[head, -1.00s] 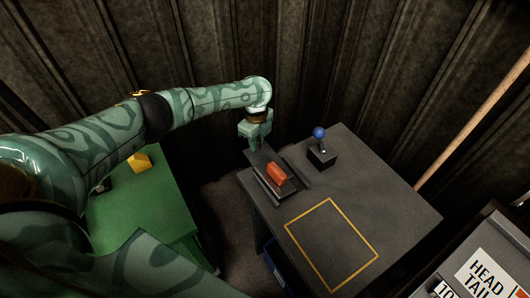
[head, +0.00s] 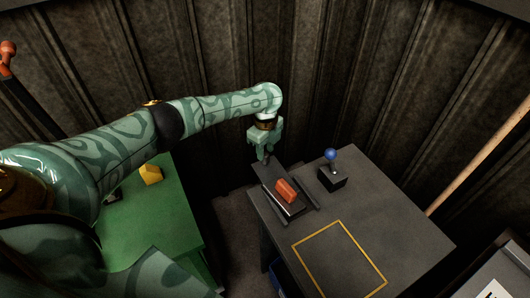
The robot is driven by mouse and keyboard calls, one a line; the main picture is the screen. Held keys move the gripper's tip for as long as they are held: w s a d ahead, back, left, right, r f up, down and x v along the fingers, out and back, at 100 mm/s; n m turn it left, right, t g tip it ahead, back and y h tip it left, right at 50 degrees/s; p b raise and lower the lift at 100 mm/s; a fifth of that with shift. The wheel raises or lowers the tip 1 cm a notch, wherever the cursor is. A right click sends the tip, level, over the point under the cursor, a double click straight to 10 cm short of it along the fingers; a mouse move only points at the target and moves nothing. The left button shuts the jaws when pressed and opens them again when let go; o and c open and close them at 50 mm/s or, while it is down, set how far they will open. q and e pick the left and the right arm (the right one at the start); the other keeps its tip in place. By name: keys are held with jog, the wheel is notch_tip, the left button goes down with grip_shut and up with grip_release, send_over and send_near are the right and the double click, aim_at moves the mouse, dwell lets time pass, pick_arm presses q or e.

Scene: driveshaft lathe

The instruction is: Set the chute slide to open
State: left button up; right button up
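The chute slide is a dark plate with an orange-red block handle (head: 286,190) on a low track (head: 310,191) at the back left of the grey table (head: 400,228). My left gripper (head: 266,158) points down at the far left end of the slide, behind the orange handle. It looks close to the plate's end, but I cannot tell whether it touches. Its fingers are small and dark here, so their opening does not show. My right gripper is not in view.
A blue-knobbed lever (head: 331,160) on a black base stands right of the slide. A yellow outlined square (head: 340,258) on the table is empty. A green table (head: 150,225) with a yellow block (head: 151,174) is at left. A corrugated wall closes the back.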

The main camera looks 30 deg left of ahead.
pick_arm(q)
notch_tip(320, 180, up, 13)
jog(key=p, duration=0.4)
jog(key=shift+r, duration=0.2)
